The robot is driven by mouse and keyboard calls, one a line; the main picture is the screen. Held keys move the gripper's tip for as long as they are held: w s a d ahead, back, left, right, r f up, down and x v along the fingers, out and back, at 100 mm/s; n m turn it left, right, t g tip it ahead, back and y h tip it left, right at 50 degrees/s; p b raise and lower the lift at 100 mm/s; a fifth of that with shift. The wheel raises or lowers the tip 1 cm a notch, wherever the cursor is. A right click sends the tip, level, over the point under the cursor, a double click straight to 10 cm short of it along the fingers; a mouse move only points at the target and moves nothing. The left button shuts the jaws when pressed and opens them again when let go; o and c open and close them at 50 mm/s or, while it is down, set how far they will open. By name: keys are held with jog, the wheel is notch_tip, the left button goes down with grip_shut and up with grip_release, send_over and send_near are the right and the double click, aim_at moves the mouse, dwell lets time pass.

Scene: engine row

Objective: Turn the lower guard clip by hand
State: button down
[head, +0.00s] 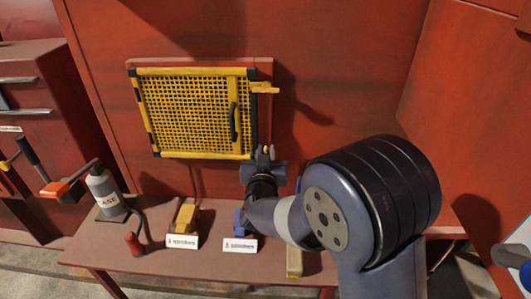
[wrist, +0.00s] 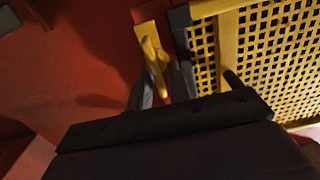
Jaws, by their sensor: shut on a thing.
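The yellow mesh guard (head: 190,110) hangs on the red wall, its frame yellow with black parts and a black handle (head: 233,120) near its right side. The upper guard clip (head: 265,88) is yellow and sticks out level to the right of the frame. My gripper (head: 264,155) is at the guard's lower right corner and mostly hides the lower clip in the head view. In the wrist view the yellow lower clip (wrist: 150,45) lies beside the guard's dark edge (wrist: 181,35). My gripper's fingers (wrist: 160,84) are shut on its narrow end.
A red bench (head: 150,258) runs below the guard. A red cabinet (head: 30,110) is at left. The wall right of the guard is bare.

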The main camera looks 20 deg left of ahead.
jog(key=shift+f+m+b, duration=0.15)
jog(key=shift+m+b, duration=0.15)
jog(key=shift+b, duration=0.45)
jog(key=shift+f+m+b, duration=0.1)
jog(key=shift+m+b, duration=0.2)
jog(key=shift+b, duration=0.25)
jog(key=m+b, duration=0.5)
jog(key=b, duration=0.1)
jog(key=d+f+m+b, duration=0.1)
jog(key=m+b, duration=0.4)
jog(key=m, duration=0.1)
jog(key=m+b, duration=0.5)
jog(key=b, duration=0.1)
jog(key=shift+w+d+f+b, duration=0.15)
jog(key=shift+d+f+b, duration=0.05)
jog(key=shift+f+b, duration=0.1)
jog(key=shift+m, duration=0.4)
jog(key=c, duration=1.7)
grip_release()
jog(key=shift+o, duration=0.6)
jog(key=shift+r, duration=0.15)
